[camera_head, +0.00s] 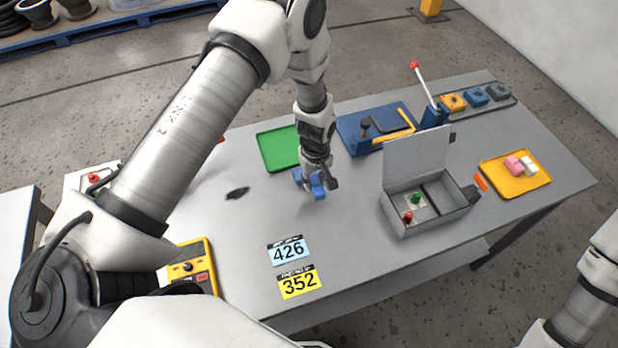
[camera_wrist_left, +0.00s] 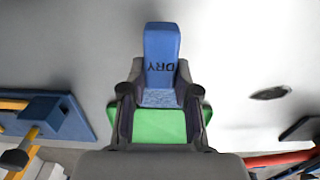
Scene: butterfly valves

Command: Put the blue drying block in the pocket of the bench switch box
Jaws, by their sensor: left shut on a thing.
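The blue drying block (camera_head: 317,186) is in my left gripper (camera_head: 317,178), held over the middle of the bench. In the left wrist view the block (camera_wrist_left: 161,50), lettered "DRY", sticks out between the two dark fingers of the left gripper (camera_wrist_left: 160,92). The grey bench switch box (camera_head: 430,209) stands to the right of the gripper with its lid (camera_head: 417,160) raised. A red and a green switch (camera_head: 415,198) sit in its left part, and an empty-looking pocket (camera_head: 444,196) is on its right. My right gripper is not in view.
A green tray (camera_head: 279,148) lies behind the gripper, and a blue mat with a clamp (camera_head: 377,128) behind to the right. A yellow tray (camera_head: 515,184) with pink and white blocks is at the right. Number cards (camera_head: 290,250) lie in front. Bench between gripper and box is clear.

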